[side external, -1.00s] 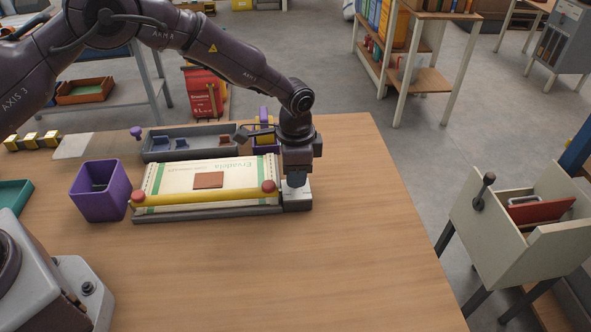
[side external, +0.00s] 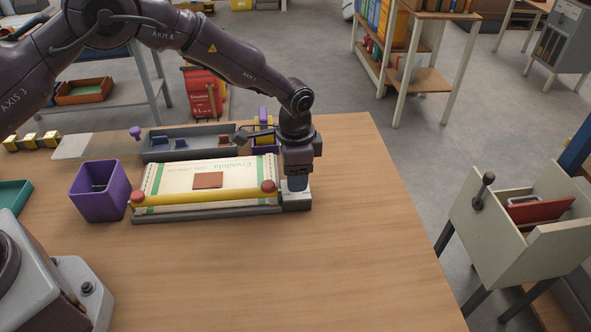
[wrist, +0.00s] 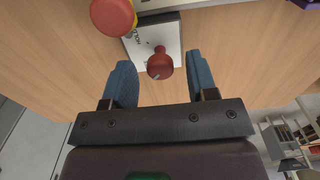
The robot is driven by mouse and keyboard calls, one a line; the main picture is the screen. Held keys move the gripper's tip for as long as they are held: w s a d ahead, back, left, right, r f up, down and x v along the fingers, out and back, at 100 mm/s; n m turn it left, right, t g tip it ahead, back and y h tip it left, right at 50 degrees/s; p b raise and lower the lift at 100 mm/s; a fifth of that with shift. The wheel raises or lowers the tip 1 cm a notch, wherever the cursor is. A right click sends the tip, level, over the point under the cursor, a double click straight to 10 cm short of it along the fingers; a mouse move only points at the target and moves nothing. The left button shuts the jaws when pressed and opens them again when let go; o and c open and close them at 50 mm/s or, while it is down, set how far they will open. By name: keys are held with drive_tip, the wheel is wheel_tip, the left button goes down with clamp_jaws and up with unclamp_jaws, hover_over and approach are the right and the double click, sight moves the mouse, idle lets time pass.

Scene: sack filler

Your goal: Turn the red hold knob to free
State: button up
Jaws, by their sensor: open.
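The red hold knob (wrist: 160,65) stands on a pale plate (wrist: 150,42) with dark lettering, partly legible as HOLD. In the wrist view the knob is between my two open blue fingers, with a gap on each side. In the side view my gripper (side external: 297,184) points down over the pale block (side external: 297,202) at the right end of the sack bed, and its fingers hide the knob. The yellow bar (side external: 205,197) lies across the front of the white sack (side external: 240,172), with a red ball at each end; one red ball (wrist: 113,16) shows in the wrist view.
A purple bin (side external: 100,192) stands left of the sack. A grey tray (side external: 205,153) with small parts and a purple and yellow item (side external: 264,135) are behind it. The table (side external: 330,260) is clear in front and to the right.

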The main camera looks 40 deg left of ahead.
wheel_tip(320, 180, up, 13)
idle(0.4)
drive_tip(key=s+a+r+n+t, duration=0.2)
drive_tip(key=s+a+r+n, duration=0.1)
drive_tip(key=s, duration=0.7)
drive_tip(key=s+a+r+n+t, duration=0.1)
drive_tip(key=s+a+r+n, duration=0.2)
drive_tip(key=s+a+r, duration=0.3)
drive_tip(key=s+a+r+n+t, duration=0.2)
drive_tip(key=s+a+r, duration=0.3)
drive_tip(key=s, duration=0.9)
drive_tip(key=shift+r+n+t, duration=0.3)
drive_tip(key=shift+r+n, duration=0.1)
drive_tip(key=shift+r, duration=0.95)
drive_tip(key=shift+a, duration=0.1)
